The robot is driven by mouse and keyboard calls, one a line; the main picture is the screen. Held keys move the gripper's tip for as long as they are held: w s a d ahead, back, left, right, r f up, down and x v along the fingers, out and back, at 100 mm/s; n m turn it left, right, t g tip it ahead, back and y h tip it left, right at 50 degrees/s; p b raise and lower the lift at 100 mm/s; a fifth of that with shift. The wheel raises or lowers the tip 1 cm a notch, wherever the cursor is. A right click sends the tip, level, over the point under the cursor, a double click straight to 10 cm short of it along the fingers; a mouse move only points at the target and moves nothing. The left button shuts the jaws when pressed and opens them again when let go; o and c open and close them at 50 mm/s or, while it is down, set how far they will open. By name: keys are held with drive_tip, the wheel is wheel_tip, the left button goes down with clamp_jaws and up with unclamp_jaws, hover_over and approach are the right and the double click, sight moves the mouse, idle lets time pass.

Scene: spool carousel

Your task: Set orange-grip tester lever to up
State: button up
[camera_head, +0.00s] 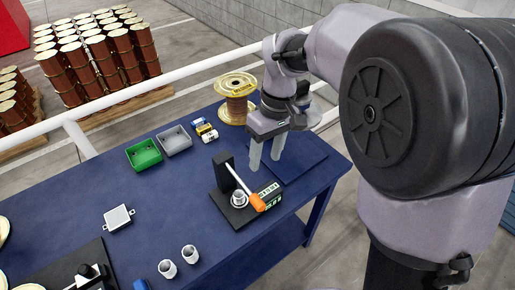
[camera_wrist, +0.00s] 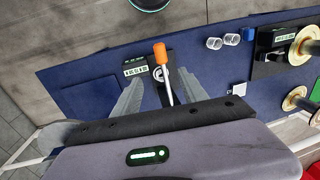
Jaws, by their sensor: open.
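The tester (camera_head: 238,212) is a black base with a black upright post, a round metal cup and a green-lit display. Its pale lever slopes from the post down toward the front, ending in an orange grip (camera_head: 258,203) low beside the display. My gripper (camera_head: 265,165) is above the table, behind and to the right of the orange grip, fingers pointing down, apart and empty. In the wrist view the orange grip (camera_wrist: 160,53) and pale lever show between the lines of my two fingers (camera_wrist: 164,77); I see no contact. My gripper's body hides part of the tester there.
A green bin (camera_head: 143,154), a grey bin (camera_head: 174,139) and small cells lie at the back. Two metal cups (camera_head: 179,261) and a white square piece (camera_head: 118,218) are left of the tester.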

sight(258, 198)
drive_tip(key=f+b, duration=0.1)
drive_tip(key=f, duration=0.4)
drive_tip(key=s+a+f+b, duration=0.1)
drive_tip(key=f+b, duration=0.1)
drive_tip(key=f, duration=0.3)
drive_tip(key=s+a+f+b, duration=0.1)
drive_tip(key=f, duration=0.5)
drive_tip(key=shift+f, duration=0.1)
clamp_jaws()
idle(0.5)
